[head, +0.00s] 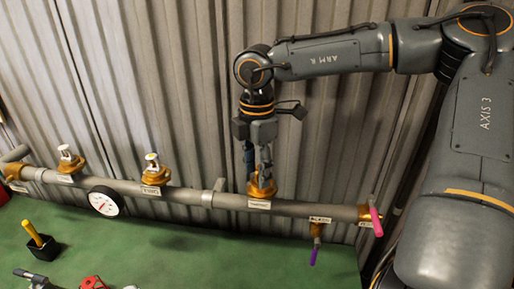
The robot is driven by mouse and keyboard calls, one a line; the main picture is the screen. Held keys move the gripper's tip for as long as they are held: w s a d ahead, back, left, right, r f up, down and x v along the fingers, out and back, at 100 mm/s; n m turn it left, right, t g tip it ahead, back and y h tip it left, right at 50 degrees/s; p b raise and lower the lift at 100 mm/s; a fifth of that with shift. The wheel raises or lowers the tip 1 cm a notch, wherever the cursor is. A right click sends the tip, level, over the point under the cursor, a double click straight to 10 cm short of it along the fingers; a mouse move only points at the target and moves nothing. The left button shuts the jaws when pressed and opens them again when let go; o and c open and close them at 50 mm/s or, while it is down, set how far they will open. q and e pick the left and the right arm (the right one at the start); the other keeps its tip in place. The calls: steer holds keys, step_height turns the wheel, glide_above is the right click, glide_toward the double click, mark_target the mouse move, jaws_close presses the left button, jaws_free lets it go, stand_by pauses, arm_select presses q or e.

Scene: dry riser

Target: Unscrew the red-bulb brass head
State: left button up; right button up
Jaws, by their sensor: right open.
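Three brass heads stand upright on a grey horizontal pipe (230,200): a left head (68,163), a middle head (152,174) and a right head (261,187). The left and middle heads have white tops, the middle one with a yellowish tip. I cannot clearly tell the bulb colours, and the top of the right head is largely hidden by my gripper. My right gripper (258,168) points down over the right head, open, with its fingers around or beside its upper part; contact is unclear. My left gripper is not in view.
A round white gauge (106,201) hangs at the pipe. A purple-handled valve (315,254) and a pink lever (376,221) are at the right end. A green bench (200,255) below holds a black cup (42,249) with a yellow handle. A corrugated wall stands close behind.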

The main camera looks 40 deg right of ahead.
steer(key=shift+f, duration=0.45)
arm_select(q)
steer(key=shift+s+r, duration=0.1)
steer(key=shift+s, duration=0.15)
arm_select(e)
jaws_close()
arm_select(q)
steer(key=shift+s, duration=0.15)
